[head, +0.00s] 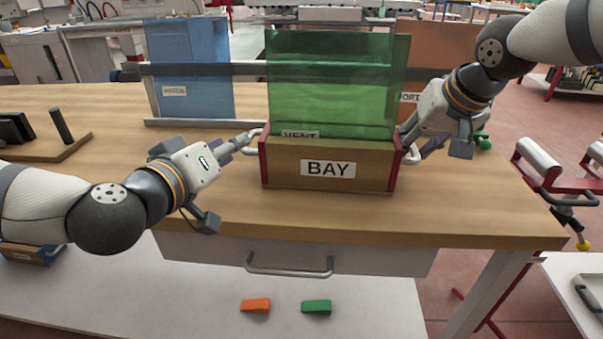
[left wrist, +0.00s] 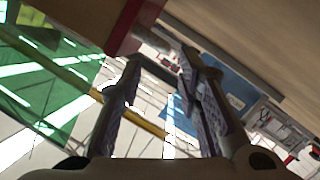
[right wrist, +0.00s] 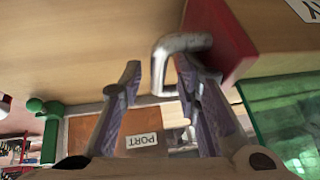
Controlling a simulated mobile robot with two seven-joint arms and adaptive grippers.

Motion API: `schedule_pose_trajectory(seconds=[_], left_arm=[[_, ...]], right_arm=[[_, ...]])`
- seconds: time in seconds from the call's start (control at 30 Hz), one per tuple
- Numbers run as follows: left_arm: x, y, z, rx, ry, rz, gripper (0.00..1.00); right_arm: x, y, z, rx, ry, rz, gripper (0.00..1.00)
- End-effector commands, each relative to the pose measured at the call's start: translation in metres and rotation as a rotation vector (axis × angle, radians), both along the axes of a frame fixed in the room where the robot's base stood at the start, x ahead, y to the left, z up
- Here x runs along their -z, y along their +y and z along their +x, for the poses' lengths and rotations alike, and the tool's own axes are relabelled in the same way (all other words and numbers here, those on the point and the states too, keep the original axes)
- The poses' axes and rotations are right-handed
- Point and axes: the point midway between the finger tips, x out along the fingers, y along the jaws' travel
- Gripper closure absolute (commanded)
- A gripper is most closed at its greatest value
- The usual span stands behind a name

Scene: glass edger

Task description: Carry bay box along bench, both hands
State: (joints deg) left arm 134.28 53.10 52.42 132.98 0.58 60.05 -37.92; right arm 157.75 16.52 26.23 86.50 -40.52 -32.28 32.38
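The bay box (head: 280,172) is a brown box with red ends, a metal handle at each end and a white BAY label. It sits upright on the wooden bench (head: 430,218). My left gripper (head: 243,140) is at its left handle, which shows between the fingers in the left wrist view (left wrist: 162,68); they look apart. My right gripper (head: 412,140) is at the right handle (right wrist: 180,42). In the right wrist view its fingers are apart, with the handle's bar between them, nearer the right finger.
A green pane (head: 335,80) with a VENT label rises at the box; whether inside or behind, I cannot tell. A blue pane (head: 195,75) and an orange pane (head: 445,50) stand behind. A wooden block with dark slabs (head: 50,148) is at left. The bench front is clear.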

Motion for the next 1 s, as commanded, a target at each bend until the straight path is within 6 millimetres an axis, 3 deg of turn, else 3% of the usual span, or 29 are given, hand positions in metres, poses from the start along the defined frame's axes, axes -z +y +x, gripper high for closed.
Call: schedule_pose_trajectory(seconds=[0.23, 0.47, 0.7, 1.0], left_arm=[[-0.004, 0.004, -0.017, -0.001, 0.0, 0.0, 0.69], [-0.004, 0.004, -0.016, -0.001, -0.001, 0.0, 0.69], [-0.004, 0.004, -0.016, -0.002, 0.0, -0.001, 0.69], [-0.004, 0.004, -0.016, -0.001, -0.001, -0.001, 0.69]], right_arm=[[-0.009, -0.001, -0.004, -0.001, -0.003, 0.001, 0.69], [-0.064, -0.012, -0.034, 0.001, -0.006, 0.002, 0.69], [-0.094, -0.018, -0.053, -0.001, 0.0, 0.004, 0.69], [-0.104, -0.021, -0.058, 0.0, -0.001, 0.0, 0.69]])
